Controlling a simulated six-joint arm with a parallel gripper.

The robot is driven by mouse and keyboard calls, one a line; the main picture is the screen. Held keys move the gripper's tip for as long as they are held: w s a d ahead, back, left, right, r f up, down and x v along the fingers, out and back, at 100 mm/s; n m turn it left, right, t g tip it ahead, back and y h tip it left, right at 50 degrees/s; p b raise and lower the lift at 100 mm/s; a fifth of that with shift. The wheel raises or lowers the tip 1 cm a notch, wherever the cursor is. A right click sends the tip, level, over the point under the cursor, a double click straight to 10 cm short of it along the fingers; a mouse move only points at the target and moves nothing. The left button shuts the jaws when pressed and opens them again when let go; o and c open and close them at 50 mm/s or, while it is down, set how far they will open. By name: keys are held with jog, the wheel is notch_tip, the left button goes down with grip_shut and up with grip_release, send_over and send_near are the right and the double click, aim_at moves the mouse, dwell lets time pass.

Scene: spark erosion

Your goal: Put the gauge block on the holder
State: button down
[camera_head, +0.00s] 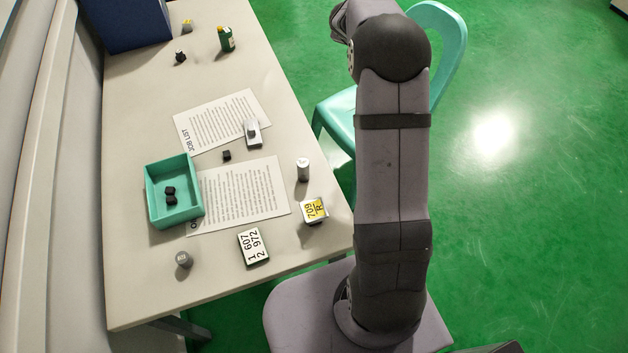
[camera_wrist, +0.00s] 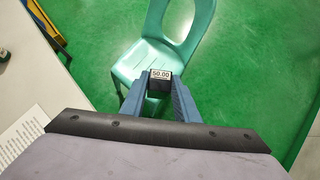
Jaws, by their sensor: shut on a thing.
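My gripper (camera_wrist: 158,92) is shut on the gauge block (camera_wrist: 160,75), a small dark block with a white label reading "50.00". In the wrist view the block sits between the blue fingertips, over the green chair and floor, away from the table top. The head view does not clearly show the gripper or the block. A small pale grey piece with a raised part (camera_head: 253,133) lies at the right edge of the upper paper. It may be the holder, but I cannot tell for certain.
On the table (camera_head: 130,295) are a teal tray (camera_head: 153,214) with dark pieces, a black cube (camera_head: 227,155), two grey cylinders (camera_head: 303,170) (camera_head: 184,259), a yellow-labelled block (camera_head: 314,210), a numbered plate (camera_head: 254,246) and a green bottle (camera_head: 226,38). A teal chair (camera_head: 452,40) stands beside it.

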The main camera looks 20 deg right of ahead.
jog(key=s+d+f+m+g+h+p, duration=0.1)
jog(key=s+f+m+g, duration=0.15)
jog(key=s, duration=0.45)
jog(key=s+d+f+m+g+h+p, duration=0.1)
jog(key=s+m+g, duration=0.1)
jog(key=s+m, duration=0.35)
jog(key=s+d+f+m+g+p, duration=0.1)
jog(key=s+f+m+g, duration=0.15)
jog(key=s, duration=0.55)
jog(key=s+a+f+m+g+y, duration=0.2)
jog(key=s+a+m+g+y, duration=0.3)
jog(key=a+m, duration=0.5)
jog(key=s+a+f+m+g+y, duration=0.2)
jog(key=s+a+m+y, duration=0.4)
jog(key=a+m, duration=0.4)
jog(key=w+a+r+m+t+y, duration=0.2)
jog(key=a+m+t+y, duration=0.3)
jog(key=m, duration=1.3)
jog(key=a+r+t, duration=0.1)
jog(key=a+t, duration=0.2)
jog(key=t, duration=0.3)
jog(key=shift+w+t+y, duration=0.3)
jog(key=shift+w+y, duration=0.05)
jog(key=shift+y, duration=0.05)
jog(key=shift+m, duration=0.25)
